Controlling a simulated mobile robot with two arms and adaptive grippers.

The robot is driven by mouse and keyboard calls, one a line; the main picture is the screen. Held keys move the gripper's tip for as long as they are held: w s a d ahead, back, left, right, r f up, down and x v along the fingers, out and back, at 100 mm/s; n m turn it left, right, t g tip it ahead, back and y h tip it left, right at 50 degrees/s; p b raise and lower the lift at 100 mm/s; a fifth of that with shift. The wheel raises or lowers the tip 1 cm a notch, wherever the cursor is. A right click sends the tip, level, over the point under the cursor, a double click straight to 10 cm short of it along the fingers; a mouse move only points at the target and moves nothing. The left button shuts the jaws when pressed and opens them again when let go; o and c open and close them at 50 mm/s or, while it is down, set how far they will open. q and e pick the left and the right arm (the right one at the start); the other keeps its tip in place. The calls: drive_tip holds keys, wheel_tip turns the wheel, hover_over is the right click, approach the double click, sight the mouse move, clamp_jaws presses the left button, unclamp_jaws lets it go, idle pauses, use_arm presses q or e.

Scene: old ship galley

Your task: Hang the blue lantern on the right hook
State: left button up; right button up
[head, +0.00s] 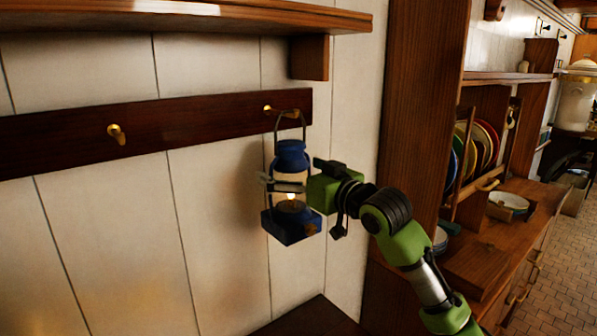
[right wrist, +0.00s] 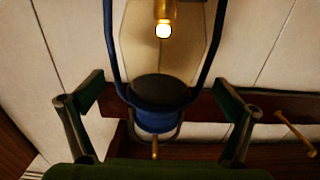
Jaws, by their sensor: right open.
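The blue lantern (head: 290,153) hangs roughly upright against the white panelled wall, its light glowing. Its wire handle loops up to the brass right hook (head: 268,109) on the dark rail and appears to be over it. My right gripper (head: 285,186) is at the lantern's middle, coming from the right. In the right wrist view the lantern (right wrist: 158,118) appears upside down between the two spread fingers, with a visible gap on each side near its blue cap. The brass left hook (head: 117,133) is empty. My left gripper is not in view.
A wooden shelf (head: 180,16) with a bracket (head: 309,57) juts out above the rail (head: 60,136). A tall wooden post (head: 420,85) stands right of the lantern, beside a plate rack and counter. A dark wooden surface (head: 315,318) lies below.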

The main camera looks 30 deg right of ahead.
drive_tip(key=s, duration=1.2)
drive_tip(key=shift+d+r, duration=0.2)
drive_tip(key=shift+d, duration=0.25)
